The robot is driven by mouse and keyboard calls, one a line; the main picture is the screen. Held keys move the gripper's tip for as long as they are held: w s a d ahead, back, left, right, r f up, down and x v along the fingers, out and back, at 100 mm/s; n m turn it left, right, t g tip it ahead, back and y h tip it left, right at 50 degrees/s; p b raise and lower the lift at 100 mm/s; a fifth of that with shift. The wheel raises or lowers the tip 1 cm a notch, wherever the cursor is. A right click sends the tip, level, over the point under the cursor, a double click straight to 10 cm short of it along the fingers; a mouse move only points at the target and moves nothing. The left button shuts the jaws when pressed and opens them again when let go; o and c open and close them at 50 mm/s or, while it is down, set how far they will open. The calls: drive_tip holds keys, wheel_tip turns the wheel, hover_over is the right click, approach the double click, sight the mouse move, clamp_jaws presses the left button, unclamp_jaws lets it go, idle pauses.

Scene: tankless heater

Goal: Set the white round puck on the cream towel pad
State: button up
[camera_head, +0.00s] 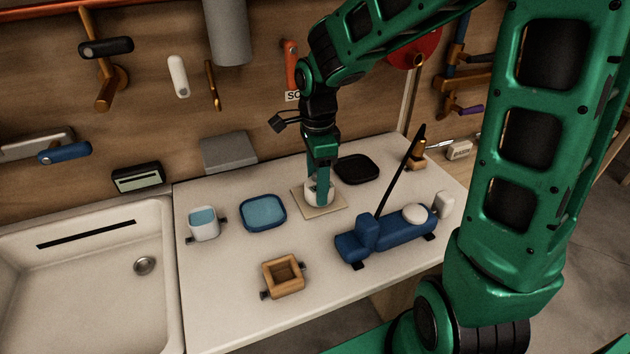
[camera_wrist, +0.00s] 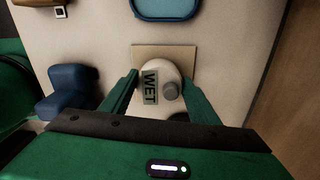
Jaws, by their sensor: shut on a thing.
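The white round puck (camera_wrist: 157,72) has a grey knob and a "WET" label in the wrist view. My gripper (camera_wrist: 160,84) is shut on it, with one green finger on each side. In the head view my gripper (camera_head: 319,184) points down with the puck (camera_head: 316,196) between its fingers. The cream towel pad (camera_head: 332,211) lies flat on the counter directly under the puck, and its far part also shows in the wrist view (camera_wrist: 146,53). The puck looks upright, within the pad's outline. I cannot tell whether it touches the pad.
A blue tray (camera_head: 263,213) lies left of the pad, a black tray (camera_head: 357,168) behind it. A blue fixture (camera_head: 385,235) with a tall black rod and white disc stands to the right.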

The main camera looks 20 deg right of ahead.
drive_tip(key=shift+f, duration=0.25)
drive_tip(key=o, duration=1.3)
wheel_tip(320, 180, up, 11)
drive_tip(key=shift+w+f, duration=0.1)
drive_tip(key=shift+f, duration=0.05)
